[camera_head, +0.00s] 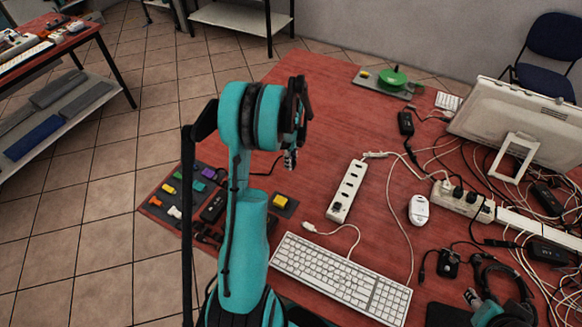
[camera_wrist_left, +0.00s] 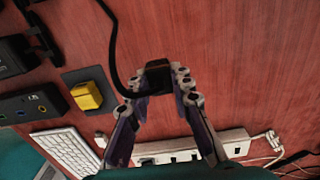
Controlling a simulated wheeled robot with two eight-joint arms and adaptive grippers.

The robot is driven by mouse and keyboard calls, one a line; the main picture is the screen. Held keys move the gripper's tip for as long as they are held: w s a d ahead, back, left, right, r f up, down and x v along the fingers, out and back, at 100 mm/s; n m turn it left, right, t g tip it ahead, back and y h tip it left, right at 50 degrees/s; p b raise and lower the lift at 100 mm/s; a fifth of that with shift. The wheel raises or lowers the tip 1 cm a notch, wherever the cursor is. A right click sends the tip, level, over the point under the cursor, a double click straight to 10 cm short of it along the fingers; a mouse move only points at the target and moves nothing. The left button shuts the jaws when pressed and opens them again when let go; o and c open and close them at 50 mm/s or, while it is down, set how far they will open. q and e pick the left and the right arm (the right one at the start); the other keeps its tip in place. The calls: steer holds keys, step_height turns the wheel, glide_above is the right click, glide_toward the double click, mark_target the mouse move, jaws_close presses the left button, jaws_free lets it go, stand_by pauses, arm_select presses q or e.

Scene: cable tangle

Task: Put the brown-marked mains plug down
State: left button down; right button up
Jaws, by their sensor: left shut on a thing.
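In the wrist view a black plug (camera_wrist_left: 158,72) with a black cable is between the fingertips of my left gripper (camera_wrist_left: 166,84), which is shut on it. No brown mark can be made out on it. In the head view my left gripper (camera_head: 290,158) is above the red table (camera_head: 325,100), left of the white power strip. The plug is mostly hidden there by the gripper; its black cable (camera_head: 266,172) trails to the left. A teal and dark part that looks like my right gripper (camera_head: 472,298) shows small at the lower right; its jaws are unclear.
A white power strip (camera_head: 347,190), keyboard (camera_head: 330,275) and mouse (camera_head: 418,209) lie nearby. A small dark pad with a yellow block (camera_head: 281,201) is close to the gripper. Tangled cables, adapters and a monitor (camera_head: 520,115) fill the right side. The table's back-left part is clear.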

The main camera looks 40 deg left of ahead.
arm_select(q)
steer(key=shift+f+b, duration=0.45)
steer(key=shift+f, duration=1.1)
steer(key=shift+f, duration=0.1)
steer(key=c, duration=1.3)
jaws_free()
steer(key=shift+c, duration=0.2)
